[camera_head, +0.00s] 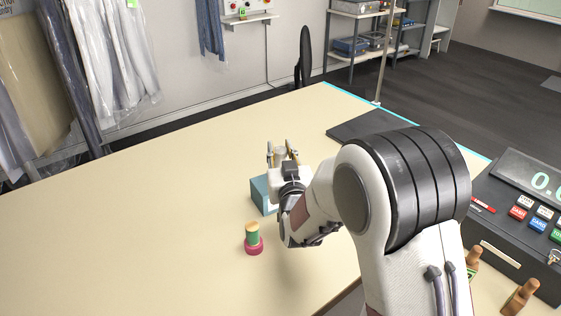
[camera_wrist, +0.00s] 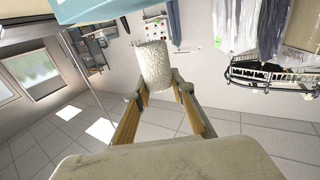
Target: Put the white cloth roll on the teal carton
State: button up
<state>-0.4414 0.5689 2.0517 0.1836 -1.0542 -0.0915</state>
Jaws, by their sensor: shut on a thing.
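The white cloth roll (camera_wrist: 155,66) is between the two fingers of my gripper (camera_wrist: 160,88) in the wrist view, held near their tips. In the head view my gripper (camera_head: 280,152) is at the middle of the table, with the pale roll (camera_head: 279,156) partly hidden between its fingers. The teal carton (camera_head: 261,197) stands on the table just below and left of the gripper in the picture, partly covered by it. In the wrist view a teal and white edge (camera_wrist: 95,10) shows at the top, apart from the roll.
A stack of green and pink pieces (camera_head: 253,239) stands in front of the carton. A dark flat pad (camera_head: 352,127) lies behind. A cash register (camera_head: 520,215) and wooden-handled stamps (camera_head: 521,296) are at right. The left half of the table (camera_head: 130,215) is clear.

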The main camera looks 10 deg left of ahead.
aim_at(280, 161)
jog(key=shift+f, duration=1.85)
jog(key=shift+f, duration=0.1)
jog(key=o, duration=0.9)
jog(key=shift+s, duration=0.1)
jog(key=shift+v, duration=5.95)
jog(key=shift+r, duration=0.2)
